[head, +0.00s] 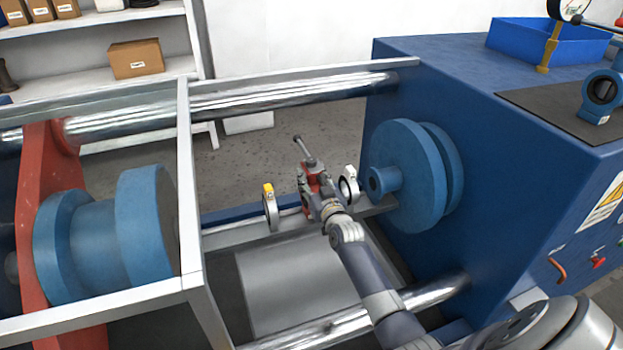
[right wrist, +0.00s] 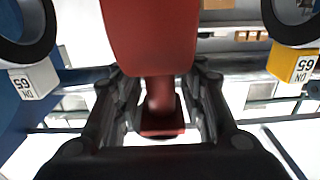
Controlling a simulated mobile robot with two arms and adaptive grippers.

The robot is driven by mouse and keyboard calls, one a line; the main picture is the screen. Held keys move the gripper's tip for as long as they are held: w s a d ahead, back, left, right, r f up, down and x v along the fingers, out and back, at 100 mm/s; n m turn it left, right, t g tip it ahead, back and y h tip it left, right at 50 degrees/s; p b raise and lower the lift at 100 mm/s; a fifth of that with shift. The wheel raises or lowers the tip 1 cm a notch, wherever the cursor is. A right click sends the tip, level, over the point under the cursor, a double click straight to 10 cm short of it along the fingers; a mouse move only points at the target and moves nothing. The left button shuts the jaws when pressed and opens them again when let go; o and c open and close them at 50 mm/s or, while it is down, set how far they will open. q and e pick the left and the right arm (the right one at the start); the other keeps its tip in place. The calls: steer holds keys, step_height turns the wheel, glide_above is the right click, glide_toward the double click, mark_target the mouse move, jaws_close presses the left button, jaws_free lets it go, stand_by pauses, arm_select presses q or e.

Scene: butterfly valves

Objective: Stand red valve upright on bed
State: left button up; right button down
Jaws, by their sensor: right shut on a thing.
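The red valve (head: 312,180) is in my right gripper (head: 322,201) over the bed (head: 250,240), between two standing valves. A grey lever (head: 304,148) points up from it. Its lower part is hidden by the gripper, so I cannot tell whether it touches the bed. In the right wrist view, the red valve body (right wrist: 150,40) fills the top middle, and its narrow neck (right wrist: 160,95) is between the fingers (right wrist: 160,108). My left gripper is not in view.
A yellow-tagged valve (head: 270,207) stands on the left and a white-tagged valve (head: 349,186) on the right, both close to my gripper. Blue flanges (head: 405,175) stand right; a blue drum (head: 145,225) stands left. Steel bars (head: 290,94) and a white frame (head: 190,190) enclose the space.

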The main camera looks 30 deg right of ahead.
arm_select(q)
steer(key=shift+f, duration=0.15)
arm_select(e)
steer(key=shift+d+r, duration=0.1)
steer(key=shift+r, duration=0.05)
arm_select(q)
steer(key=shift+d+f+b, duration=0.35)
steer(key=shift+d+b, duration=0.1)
steer(key=shift+b, duration=0.05)
arm_select(e)
steer(key=shift+f, duration=0.65)
stand_by(1.6)
steer(key=c, duration=1.5)
jaws_free()
steer(key=shift+s+f, duration=0.1)
steer(key=shift+f, duration=0.2)
steer(key=shift+o, duration=0.7)
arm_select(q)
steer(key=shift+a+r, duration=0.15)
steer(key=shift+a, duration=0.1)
